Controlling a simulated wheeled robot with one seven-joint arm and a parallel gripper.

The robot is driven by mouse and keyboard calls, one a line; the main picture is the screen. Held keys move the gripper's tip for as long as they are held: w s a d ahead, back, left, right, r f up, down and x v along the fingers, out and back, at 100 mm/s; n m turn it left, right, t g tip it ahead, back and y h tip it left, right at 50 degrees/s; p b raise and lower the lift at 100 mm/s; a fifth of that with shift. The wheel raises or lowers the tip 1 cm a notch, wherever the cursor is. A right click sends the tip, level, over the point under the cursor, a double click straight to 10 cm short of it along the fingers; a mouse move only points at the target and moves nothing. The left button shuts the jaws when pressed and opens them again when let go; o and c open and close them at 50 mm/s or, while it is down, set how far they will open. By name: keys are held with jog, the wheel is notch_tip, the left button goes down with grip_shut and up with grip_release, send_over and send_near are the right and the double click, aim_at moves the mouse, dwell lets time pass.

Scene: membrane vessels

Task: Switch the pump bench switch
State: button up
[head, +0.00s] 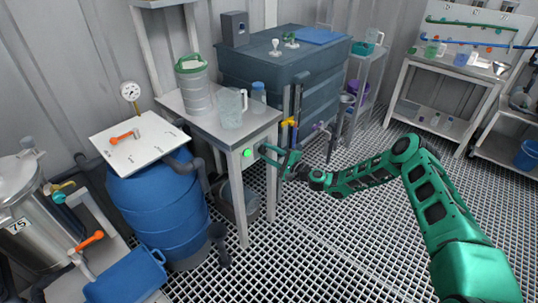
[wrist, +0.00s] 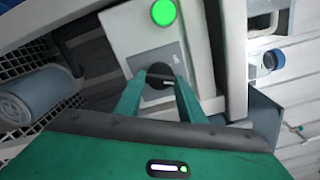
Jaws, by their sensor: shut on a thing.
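The pump bench (head: 183,103) is a pale bench at the left of centre in the head view. On its front, a round green lamp (head: 247,153) is lit; the lamp also shows at the top of the wrist view (wrist: 163,12). Below the lamp in the wrist view is the switch, a dark round knob (wrist: 158,70) on a grey plate (wrist: 137,62). My green gripper (wrist: 160,88) has one finger on each side of the knob and is shut on it. In the head view my gripper (head: 268,157) reaches the bench front and hides the knob.
A blue barrel (head: 160,210) is to the left. A dark blue tank (head: 262,66) stands behind. The grating floor (head: 310,235) is open at the front.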

jog(key=shift+d+f+m, duration=0.15)
jog(key=shift+f+m, duration=0.2)
jog(key=shift+m, duration=0.15)
jog(key=o, duration=1)
jog(key=shift+o, duration=0.2)
jog(key=shift+r, duration=0.15)
jog(key=v, duration=1)
jog(key=shift+s+d, duration=0.25)
